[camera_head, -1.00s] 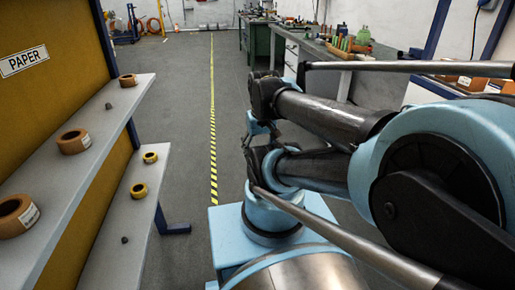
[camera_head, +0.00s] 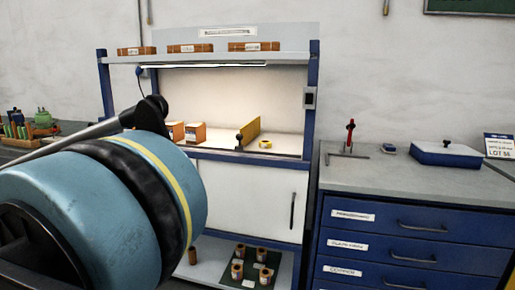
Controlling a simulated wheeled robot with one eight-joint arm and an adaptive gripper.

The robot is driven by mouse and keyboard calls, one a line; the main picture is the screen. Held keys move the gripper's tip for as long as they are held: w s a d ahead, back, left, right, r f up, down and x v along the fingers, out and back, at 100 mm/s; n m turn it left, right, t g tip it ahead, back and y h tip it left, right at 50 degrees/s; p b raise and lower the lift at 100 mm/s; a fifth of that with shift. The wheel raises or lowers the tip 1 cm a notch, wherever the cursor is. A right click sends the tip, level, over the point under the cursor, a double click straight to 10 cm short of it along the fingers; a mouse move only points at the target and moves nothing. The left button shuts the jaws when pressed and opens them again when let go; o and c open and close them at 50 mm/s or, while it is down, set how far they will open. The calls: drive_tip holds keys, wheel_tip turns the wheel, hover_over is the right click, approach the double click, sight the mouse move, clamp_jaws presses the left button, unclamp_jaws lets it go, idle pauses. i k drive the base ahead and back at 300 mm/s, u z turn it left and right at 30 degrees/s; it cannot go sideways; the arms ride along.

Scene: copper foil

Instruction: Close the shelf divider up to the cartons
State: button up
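The shelf divider is an upright yellow panel (camera_head: 249,131) with a dark knob at its near end, standing on the lit middle shelf of a blue-framed shelving unit. The cartons are small orange-brown boxes (camera_head: 195,132) on the same shelf, to the left of the divider. A clear gap lies between the cartons and the divider. My arm fills the lower left of the view and may hide more of the shelf's left end. My gripper cannot be made out.
A yellow tape roll (camera_head: 265,144) lies just right of the divider. Flat cartons (camera_head: 191,48) sit on the top shelf. Several rolls stand on a dark mat (camera_head: 229,277) low down. A blue drawer cabinet (camera_head: 404,236) on the right carries a blue lidded box (camera_head: 446,153).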

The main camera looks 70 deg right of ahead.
sight(249, 131)
drive_tip(key=z, duration=0.55)
drive_tip(key=k, duration=0.75)
drive_tip(key=z, duration=0.9)
drive_tip(key=k, duration=0.45)
drive_tip(key=z, duration=0.5)
drive_tip(key=i, duration=1.3)
drive_tip(key=z, duration=0.45)
